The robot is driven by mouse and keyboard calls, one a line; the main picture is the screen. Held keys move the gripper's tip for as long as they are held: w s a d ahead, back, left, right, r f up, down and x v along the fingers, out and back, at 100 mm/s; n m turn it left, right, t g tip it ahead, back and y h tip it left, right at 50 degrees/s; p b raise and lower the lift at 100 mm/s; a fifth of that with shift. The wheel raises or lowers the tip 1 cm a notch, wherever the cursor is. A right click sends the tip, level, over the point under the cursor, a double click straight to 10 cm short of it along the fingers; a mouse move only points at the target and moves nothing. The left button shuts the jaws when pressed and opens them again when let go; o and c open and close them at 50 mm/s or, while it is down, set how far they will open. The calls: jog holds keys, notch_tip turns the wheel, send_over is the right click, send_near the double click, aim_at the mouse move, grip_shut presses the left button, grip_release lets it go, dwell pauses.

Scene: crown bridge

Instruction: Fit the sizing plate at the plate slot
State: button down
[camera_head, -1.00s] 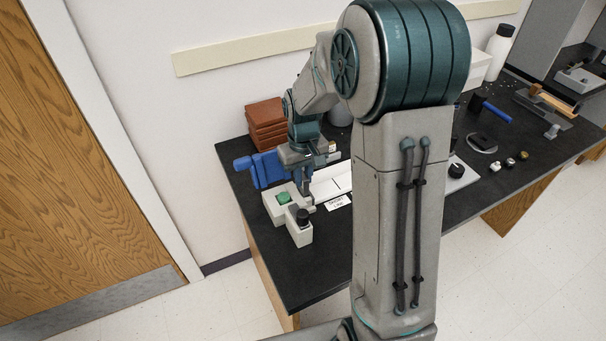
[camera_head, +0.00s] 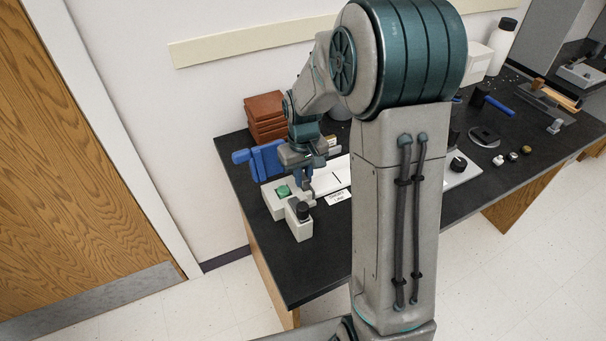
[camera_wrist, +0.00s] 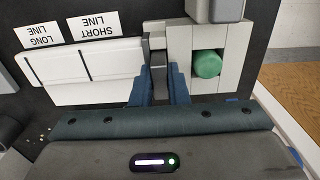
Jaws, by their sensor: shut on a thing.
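My gripper (camera_head: 305,184) points down over the table at the right side of the pale block that carries a green button (camera_head: 283,193). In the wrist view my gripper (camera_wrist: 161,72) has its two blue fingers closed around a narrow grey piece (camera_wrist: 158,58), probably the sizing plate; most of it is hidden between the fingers. The piece is between the white lined board (camera_wrist: 85,70) and the pale block (camera_wrist: 178,50) with the green button (camera_wrist: 207,64). I cannot make out the plate slot, or whether the piece is seated in it.
A dark knob (camera_head: 303,210) stands on the block's front part. A blue object (camera_head: 262,160) and stacked brown blocks (camera_head: 266,117) are behind. A "SHORT LINE" label (camera_wrist: 92,32) lies by the board. The black tabletop (camera_head: 290,265) is clear at the front left.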

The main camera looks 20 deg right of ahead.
jog(key=shift+f, duration=0.25)
jog(key=c, duration=1.3)
grip_release()
jog(key=shift+r, duration=0.15)
notch_tip(320, 180, up, 14)
jog(key=shift+f, duration=0.2)
jog(key=s+t, duration=0.1)
jog(key=s, duration=0.5)
jog(key=s+m+t+p, duration=0.1)
jog(key=s, duration=0.6)
jog(key=s+m, duration=0.1)
jog(key=s, duration=0.5)
jog(key=shift+s+r+t+p, duration=0.2)
jog(key=shift+r+t+p, duration=0.05)
jog(key=shift+t+p, duration=0.15)
